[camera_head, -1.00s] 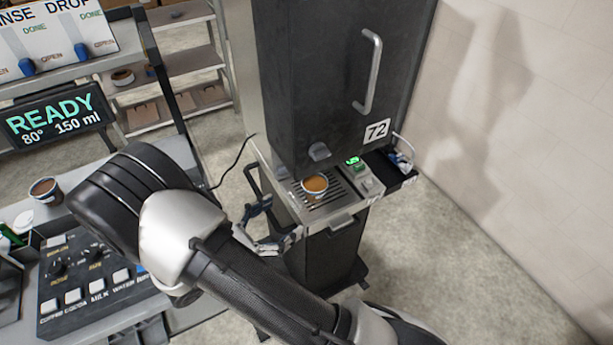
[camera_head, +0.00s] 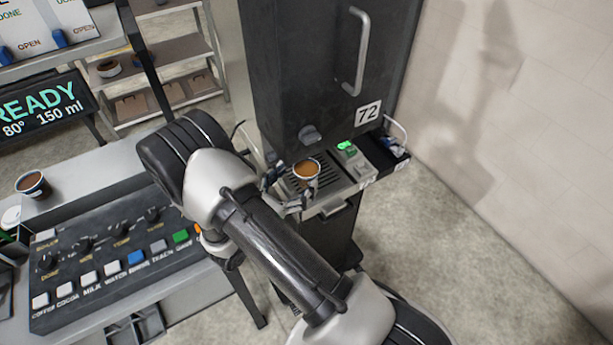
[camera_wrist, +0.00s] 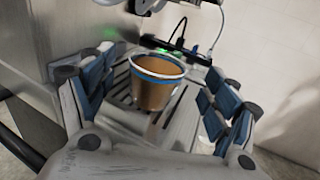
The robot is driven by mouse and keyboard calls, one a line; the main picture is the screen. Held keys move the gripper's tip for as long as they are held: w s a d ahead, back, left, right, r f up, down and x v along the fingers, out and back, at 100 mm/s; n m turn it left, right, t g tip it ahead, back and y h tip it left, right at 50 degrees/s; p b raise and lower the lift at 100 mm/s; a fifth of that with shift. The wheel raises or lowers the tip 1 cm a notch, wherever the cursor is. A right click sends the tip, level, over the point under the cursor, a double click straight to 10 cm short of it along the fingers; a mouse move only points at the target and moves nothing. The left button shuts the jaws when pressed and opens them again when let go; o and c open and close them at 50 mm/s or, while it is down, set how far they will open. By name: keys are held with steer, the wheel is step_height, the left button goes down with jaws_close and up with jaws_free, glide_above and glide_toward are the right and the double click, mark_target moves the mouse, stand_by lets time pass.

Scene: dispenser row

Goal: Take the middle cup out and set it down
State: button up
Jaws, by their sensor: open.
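A paper cup (camera_head: 306,171) with a brown drink stands upright on the slatted drip tray (camera_head: 330,207) of the dark dispenser marked 72. In the wrist view the cup (camera_wrist: 155,82) is brown with a white rim and a blue band. My gripper (camera_head: 288,192) is at the front left of the cup in the head view. In the wrist view my gripper (camera_wrist: 150,105) is open, with blue-padded fingers to the left and right of the cup. I see no finger clearly touching it. The cup's far side is hidden.
The dispenser body (camera_head: 300,70) with its nozzle (camera_head: 309,134) hangs close above the cup. A small unit with a green light (camera_head: 346,147) is right of the tray. Another cup (camera_head: 33,184) stands on the left counter behind a button panel (camera_head: 110,265). A pale wall is at right.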

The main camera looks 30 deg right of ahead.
mark_target(313, 162)
steer(key=x, duration=0.3)
steer(key=b+x, duration=0.1)
steer(key=shift+w+d+f, duration=0.15)
steer(key=shift+d+f, duration=0.05)
steer(key=shift+f, duration=0.1)
steer(key=shift+w+d, duration=0.2)
steer(key=shift+d, duration=0.2)
steer(key=shift+c, duration=0.6)
steer(key=shift+r, duration=0.1)
steer(key=c, duration=1.2)
steer(key=shift+c, duration=0.2)
